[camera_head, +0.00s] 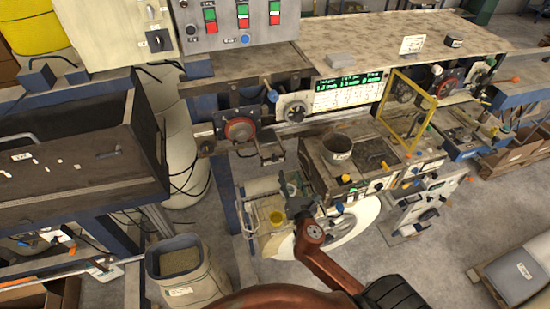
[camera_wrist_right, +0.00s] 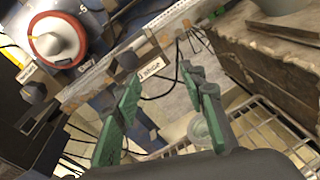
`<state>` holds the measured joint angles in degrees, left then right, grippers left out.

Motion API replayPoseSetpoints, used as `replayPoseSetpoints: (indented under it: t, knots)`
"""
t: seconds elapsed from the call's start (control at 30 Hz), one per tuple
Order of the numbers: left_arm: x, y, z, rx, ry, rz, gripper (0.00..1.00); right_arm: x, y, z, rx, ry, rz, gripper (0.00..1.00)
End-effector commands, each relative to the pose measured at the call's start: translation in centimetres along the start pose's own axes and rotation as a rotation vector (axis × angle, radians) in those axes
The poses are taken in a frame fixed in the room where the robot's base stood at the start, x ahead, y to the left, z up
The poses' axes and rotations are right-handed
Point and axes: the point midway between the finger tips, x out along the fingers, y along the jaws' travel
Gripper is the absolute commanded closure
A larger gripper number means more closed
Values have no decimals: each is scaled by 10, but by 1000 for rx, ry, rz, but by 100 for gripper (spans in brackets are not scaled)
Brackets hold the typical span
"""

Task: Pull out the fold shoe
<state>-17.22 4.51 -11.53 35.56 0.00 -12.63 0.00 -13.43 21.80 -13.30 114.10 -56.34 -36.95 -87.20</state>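A slim metal bar or bracket (camera_wrist_right: 103,78) with small white labels runs across the right wrist view. One label (camera_wrist_right: 150,70) on it seems to read "shoe", though the print is too small to be sure. In the head view the same fitting (camera_head: 270,157) appears below and right of the red dial. My right gripper (camera_head: 298,186) is just below and right of it. In the wrist view its green-padded fingers (camera_wrist_right: 160,92) are spread, with nothing held between them. The bar lies beyond the fingertips. My left gripper is out of view.
A red dial (camera_head: 240,130) is above left of the bar. A machine block with a dark cup (camera_head: 337,148) stands right of my gripper. A yellow frame (camera_head: 407,108) rises behind. A wire basket (camera_wrist_right: 285,140) lies below right in the wrist view. A bin (camera_head: 185,270) stands lower left.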

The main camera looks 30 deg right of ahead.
Motion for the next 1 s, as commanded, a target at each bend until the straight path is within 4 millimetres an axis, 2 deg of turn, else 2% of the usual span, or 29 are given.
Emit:
replayPoseSetpoints:
  t: [0.03,0.1,0.23,0.7,1.0]
  knots:
    - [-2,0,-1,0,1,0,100,4,13,6,-108,-23,39,62]
    - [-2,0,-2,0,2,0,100,6,28,10,-226,-50,80,62]
    - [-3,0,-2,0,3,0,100,12,40,14,-327,-74,111,62]
    - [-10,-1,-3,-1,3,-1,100,76,48,17,-328,-74,111,62]
    - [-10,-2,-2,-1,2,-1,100,85,48,17,-327,-74,110,62]
